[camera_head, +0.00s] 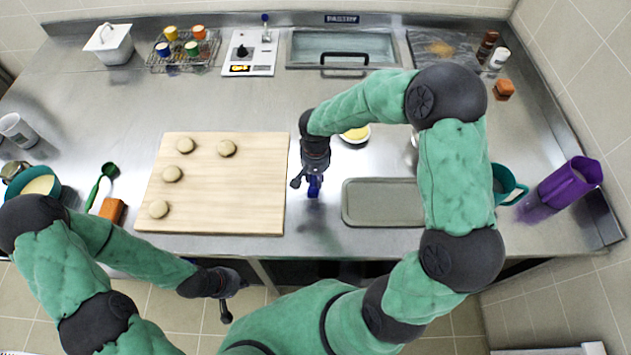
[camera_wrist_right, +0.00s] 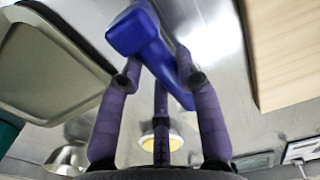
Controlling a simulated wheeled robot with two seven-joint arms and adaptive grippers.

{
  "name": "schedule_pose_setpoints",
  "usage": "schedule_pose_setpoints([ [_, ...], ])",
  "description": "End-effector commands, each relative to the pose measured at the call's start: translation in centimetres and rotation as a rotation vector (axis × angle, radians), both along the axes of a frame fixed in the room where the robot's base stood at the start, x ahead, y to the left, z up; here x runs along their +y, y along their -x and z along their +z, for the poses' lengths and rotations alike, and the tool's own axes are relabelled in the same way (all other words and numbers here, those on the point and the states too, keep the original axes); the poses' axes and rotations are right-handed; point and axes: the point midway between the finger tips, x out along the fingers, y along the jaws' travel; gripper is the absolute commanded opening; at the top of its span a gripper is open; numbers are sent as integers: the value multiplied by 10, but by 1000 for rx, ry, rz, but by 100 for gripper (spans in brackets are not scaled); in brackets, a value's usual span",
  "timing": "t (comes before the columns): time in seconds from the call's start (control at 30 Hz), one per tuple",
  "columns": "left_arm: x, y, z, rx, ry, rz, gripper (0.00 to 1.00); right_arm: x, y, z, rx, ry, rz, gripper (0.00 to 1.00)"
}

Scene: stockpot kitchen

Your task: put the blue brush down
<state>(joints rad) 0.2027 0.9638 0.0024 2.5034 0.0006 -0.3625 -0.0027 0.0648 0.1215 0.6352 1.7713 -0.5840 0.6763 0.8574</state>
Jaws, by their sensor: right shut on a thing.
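The blue brush (camera_head: 314,187) is at the fingers of my right gripper (camera_head: 309,178), between the wooden board and the grey tray. In the right wrist view the brush (camera_wrist_right: 138,28) lies slantwise between the purple fingers of this gripper (camera_wrist_right: 158,68), which is shut on it. The brush is over the bare steel counter (camera_head: 322,225); I cannot tell whether it touches it. My left gripper (camera_head: 236,300) is empty, its fingers spread, in front of the counter's front edge.
The wooden board (camera_head: 225,195) bears several dough rounds on the left. The grey tray (camera_head: 382,205) lies to the right. A small yellow-filled bowl (camera_head: 355,134) stands behind the gripper. Bare counter shows between board and tray.

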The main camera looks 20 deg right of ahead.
Motion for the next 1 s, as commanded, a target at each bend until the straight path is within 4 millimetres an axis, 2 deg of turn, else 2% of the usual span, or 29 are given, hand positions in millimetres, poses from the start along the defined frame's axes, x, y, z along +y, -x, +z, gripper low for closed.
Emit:
schedule_pose_setpoints([
  [0.1, 0, 0, -5, 0, 0, 0, 0, 0, 1, -21, 3, 0, 1, 2],
  [0.2, 0, 0, -7, 0, 0, 0, 0, 1, 1, -30, 2, 0, 1, 2],
  [0.6, 0, 0, -11, 0, 0, 0, 0, 1, 0, -34, 0, 1, 1, 2],
  [0.63, 0, 0, -10, 0, 0, 0, 0, 1, 0, -33, 1, 0, 1, 42],
  [0.7, 0, 0, -9, 0, 0, 0, 0, 1, 0, -33, 1, 0, 1, 58],
  [1.0, 0, 0, -9, 0, 0, 0, 0, 1, 0, -32, 1, 0, 1, 58],
])
